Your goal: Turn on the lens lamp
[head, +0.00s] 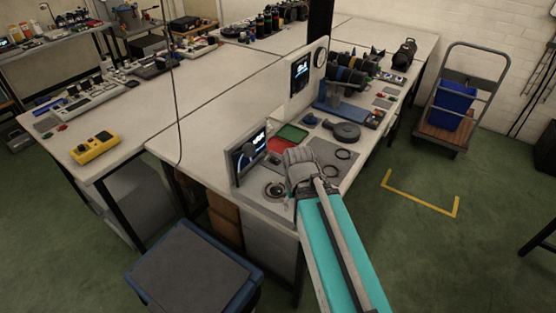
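My gripper (300,162) is at the end of my teal arm, over the near right corner of the bench. Its grey back faces the camera and its fingertips are hidden, so I cannot see whether it is open or holds anything. Just left of it, a round piece with a dark centre (275,190) lies on the bench top. Behind that stands a dark tilted screen (248,157) with a small dark round part in front of it. I cannot tell for certain which of these belongs to the lens lamp, and no lit lamp is clear here.
A green and red tray (291,134), a grey round disc (342,131) and dark rings (343,154) lie near my gripper. A white upright panel (303,80) stands behind. Green floor is free to the right, before a hand truck (450,125).

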